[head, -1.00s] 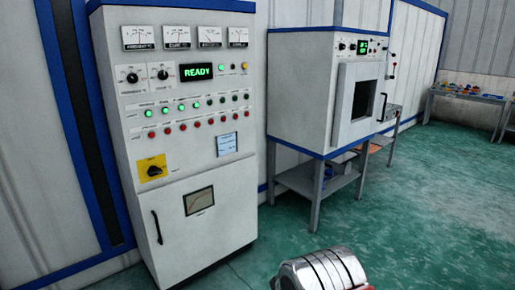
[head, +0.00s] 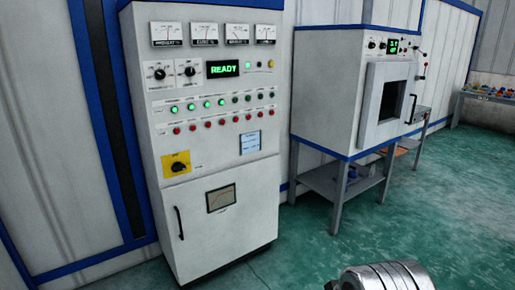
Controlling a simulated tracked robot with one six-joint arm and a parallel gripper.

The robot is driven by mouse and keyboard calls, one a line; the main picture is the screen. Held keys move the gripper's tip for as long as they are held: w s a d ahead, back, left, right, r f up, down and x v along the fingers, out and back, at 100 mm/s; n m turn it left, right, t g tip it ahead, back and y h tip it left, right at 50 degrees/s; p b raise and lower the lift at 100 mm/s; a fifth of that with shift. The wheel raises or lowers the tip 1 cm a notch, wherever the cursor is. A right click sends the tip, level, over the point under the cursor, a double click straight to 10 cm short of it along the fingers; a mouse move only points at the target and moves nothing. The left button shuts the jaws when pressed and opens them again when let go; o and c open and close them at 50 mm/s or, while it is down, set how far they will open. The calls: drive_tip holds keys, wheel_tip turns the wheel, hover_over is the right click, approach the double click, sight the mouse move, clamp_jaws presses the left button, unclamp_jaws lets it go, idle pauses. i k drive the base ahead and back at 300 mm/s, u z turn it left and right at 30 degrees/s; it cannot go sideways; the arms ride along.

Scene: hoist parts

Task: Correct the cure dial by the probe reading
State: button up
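The control cabinet (head: 255,195) stands upright at the left of centre in the head view. Two black dials with pale scales sit on its upper panel: the left dial (head: 160,74) and the right dial (head: 190,71), whose label looks like the cure one. Their exact settings are too small to read. A green display (head: 223,68) beside them reads READY. Meters line the top, the second one labelled like cure (head: 204,34). A pale blue screen (head: 250,142) has text too small to read. No probe can be made out.
An oven-like unit (head: 341,85) with a dark window and small green display (head: 393,46) stands on a frame table to the right. Green floor (head: 445,190) is open at right. A far table (head: 487,94) holds small coloured parts.

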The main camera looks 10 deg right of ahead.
sight(189, 72)
drive_tip(key=u, duration=0.35)
drive_tip(key=i, duration=0.6)
drive_tip(key=u, duration=0.8)
drive_tip(key=i, duration=2.1)
drive_tip(key=z, duration=0.25)
